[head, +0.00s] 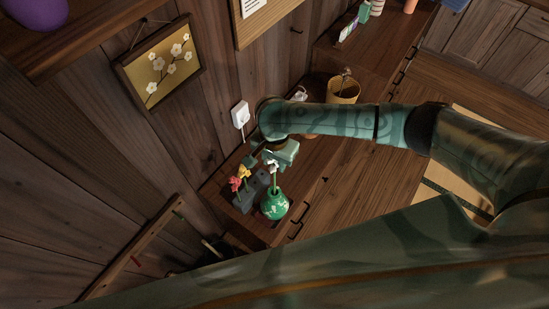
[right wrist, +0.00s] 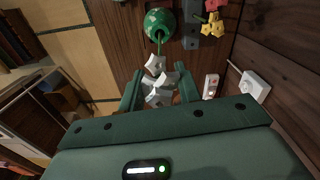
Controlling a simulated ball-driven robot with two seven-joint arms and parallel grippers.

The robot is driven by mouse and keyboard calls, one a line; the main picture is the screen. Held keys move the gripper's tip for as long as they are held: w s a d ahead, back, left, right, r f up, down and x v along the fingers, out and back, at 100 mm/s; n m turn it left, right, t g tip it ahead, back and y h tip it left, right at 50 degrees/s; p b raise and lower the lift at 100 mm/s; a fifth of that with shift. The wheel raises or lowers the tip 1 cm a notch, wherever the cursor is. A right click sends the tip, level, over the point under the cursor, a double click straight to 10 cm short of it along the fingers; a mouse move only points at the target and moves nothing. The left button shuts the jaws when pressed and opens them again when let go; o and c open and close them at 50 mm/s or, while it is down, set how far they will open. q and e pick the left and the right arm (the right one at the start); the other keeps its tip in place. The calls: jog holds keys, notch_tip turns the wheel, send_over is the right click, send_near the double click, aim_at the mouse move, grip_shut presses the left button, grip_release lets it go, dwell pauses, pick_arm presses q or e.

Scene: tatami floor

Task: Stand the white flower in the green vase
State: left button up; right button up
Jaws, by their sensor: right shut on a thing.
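The green vase (head: 275,208) with pale markings stands on the wooden cabinet top, and shows at the top of the right wrist view (right wrist: 158,19). My right gripper (head: 281,154) is just above and behind the vase, shut on the white flower (head: 270,158). In the right wrist view the white blossom (right wrist: 155,66) sits at the fingers (right wrist: 160,88). Its green stem runs to the vase's mouth; how deep it reaches inside is hidden. My left gripper is in neither view.
A grey block holder (head: 245,199) with red and yellow flowers (head: 238,181) stands close left of the vase. A white wall outlet (head: 241,114) is behind. A yellow pot (head: 344,89) stands further along. The cabinet top right of the vase is clear.

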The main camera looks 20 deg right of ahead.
aim_at(275, 170)
jog(key=shift+f+b, duration=0.75)
jog(key=shift+f, duration=1.8)
notch_tip(275, 170, down, 7)
jog(key=b, duration=0.3)
jog(key=shift+f, duration=0.15)
dwell(1.6)
jog(key=o, duration=1.1)
jog(key=o, duration=0.6)
notch_tip(275, 170, up, 16)
jog(key=p, duration=0.5)
jog(key=shift+r, duration=0.25)
